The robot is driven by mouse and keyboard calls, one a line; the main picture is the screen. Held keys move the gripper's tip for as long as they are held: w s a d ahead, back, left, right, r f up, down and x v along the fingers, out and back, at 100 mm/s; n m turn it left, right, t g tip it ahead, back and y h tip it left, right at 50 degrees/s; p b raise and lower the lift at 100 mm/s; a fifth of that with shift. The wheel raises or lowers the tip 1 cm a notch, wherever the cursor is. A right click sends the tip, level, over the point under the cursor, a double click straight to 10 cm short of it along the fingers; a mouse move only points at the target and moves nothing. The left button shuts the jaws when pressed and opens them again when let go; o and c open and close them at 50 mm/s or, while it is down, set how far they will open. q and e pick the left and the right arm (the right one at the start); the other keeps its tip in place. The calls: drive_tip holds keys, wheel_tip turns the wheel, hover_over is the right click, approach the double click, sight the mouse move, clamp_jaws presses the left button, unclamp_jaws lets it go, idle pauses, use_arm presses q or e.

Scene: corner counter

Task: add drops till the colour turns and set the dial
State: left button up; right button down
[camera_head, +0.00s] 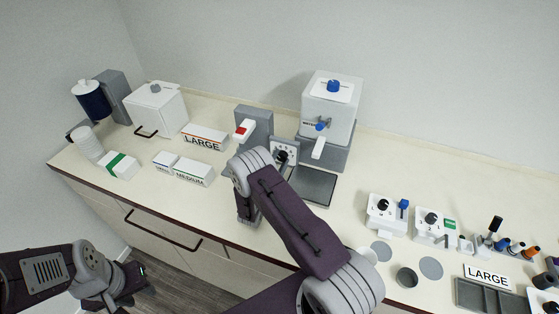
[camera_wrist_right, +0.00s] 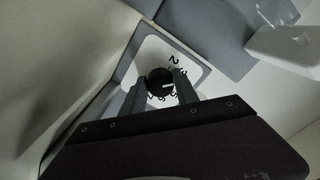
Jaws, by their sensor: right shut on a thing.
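In the right wrist view, my right gripper (camera_wrist_right: 158,80) is shut on a black dial knob (camera_wrist_right: 162,86) with a white pointer mark, on a white numbered plate (camera_wrist_right: 146,54) in a grey frame. In the head view the dial plate (camera_head: 289,147) stands beside the white and grey machine; my right arm hides most of the gripper there. My left gripper (camera_head: 138,276) is low at the lower left, in front of the counter and away from the objects; its jaws are unclear. Small bottles with blue (camera_head: 501,243) and orange (camera_head: 517,247) parts stand at the right.
The white machine (camera_head: 333,105) stands behind a grey tray (camera_head: 315,186). Two white knob units (camera_head: 385,214) (camera_head: 431,226), a dark-mouthed cup (camera_head: 406,277) and a grey sectioned tray (camera_head: 485,295) are at right. Boxes marked LARGE (camera_head: 205,137) and MEDIUM (camera_head: 194,174) sit left.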

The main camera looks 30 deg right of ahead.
drive_tip(key=c, duration=1)
unclamp_jaws()
drive_tip(key=shift+o, duration=0.2)
drive_tip(key=b+v, duration=0.1)
drive_tip(key=v, duration=0.7)
drive_tip(key=shift+s+a+b, duration=0.2)
drive_tip(key=shift+a+b, duration=0.15)
drive_tip(key=shift+a, duration=0.05)
drive_tip(key=shift+s+a, duration=0.1)
drive_tip(key=shift+s, duration=0.05)
